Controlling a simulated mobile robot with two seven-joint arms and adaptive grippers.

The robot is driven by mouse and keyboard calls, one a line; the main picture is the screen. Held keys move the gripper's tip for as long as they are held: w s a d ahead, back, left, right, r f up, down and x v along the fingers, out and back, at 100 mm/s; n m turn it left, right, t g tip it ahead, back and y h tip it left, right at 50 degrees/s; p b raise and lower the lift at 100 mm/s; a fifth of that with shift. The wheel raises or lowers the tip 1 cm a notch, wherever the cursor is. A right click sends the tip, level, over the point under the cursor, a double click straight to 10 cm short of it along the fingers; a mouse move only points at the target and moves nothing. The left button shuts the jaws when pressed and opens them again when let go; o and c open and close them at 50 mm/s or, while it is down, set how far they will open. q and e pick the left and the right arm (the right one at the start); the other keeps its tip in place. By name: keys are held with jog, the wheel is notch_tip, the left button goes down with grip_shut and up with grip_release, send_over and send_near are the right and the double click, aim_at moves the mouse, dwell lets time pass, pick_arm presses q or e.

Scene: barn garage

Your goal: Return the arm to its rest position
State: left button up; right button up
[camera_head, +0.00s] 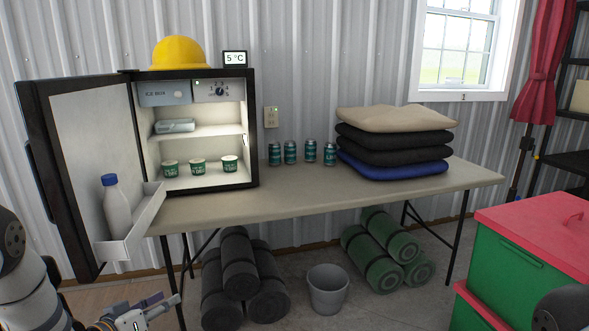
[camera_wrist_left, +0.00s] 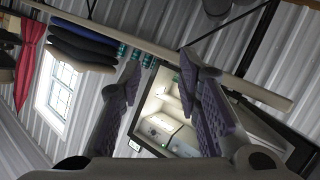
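My left gripper (camera_head: 165,301) is low at the bottom left of the head view, below the fridge door and in front of the table. In the left wrist view its two purple-padded fingers (camera_wrist_left: 160,64) stand apart with nothing between them. The wrist picture is turned, with the lit fridge (camera_wrist_left: 170,118) seen beyond the fingers. My left arm (camera_head: 30,285) comes in at the lower left edge. A part of my right arm (camera_head: 565,310) shows at the lower right corner; its gripper is out of view.
The small fridge (camera_head: 254,130) stands on the table (camera_head: 300,203), its door (camera_head: 95,150) open toward the left, with a bottle (camera_head: 116,206) in the door shelf. Under the table are dark rolls (camera_head: 238,262), green rolls (camera_head: 383,250) and a grey bucket (camera_head: 327,290). Red-lidded green bins (camera_head: 520,275) stand at right.

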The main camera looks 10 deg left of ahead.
pick_arm(q)
jog(key=s+d+f+g+y, duration=0.1)
jog(key=s+d+f+g, duration=0.35)
jog(key=s+f, duration=0.4)
jog(key=s+d+f+g, duration=0.4)
jog(key=s+d+f, duration=0.15)
jog(key=s, duration=0.55)
jog(key=s+d+r+m+g+y, duration=0.1)
jog(key=s+g, duration=0.3)
jog(key=s, duration=0.9)
jog(key=s+d+r+m+g, duration=0.1)
jog(key=s+d+g, duration=0.2)
jog(key=s, duration=1)
jog(key=shift+s+d+r+g+y, duration=0.15)
jog(key=shift+s+d+g+y, duration=0.2)
jog(key=shift+g, duration=0.2)
jog(key=shift+a, duration=0.1)
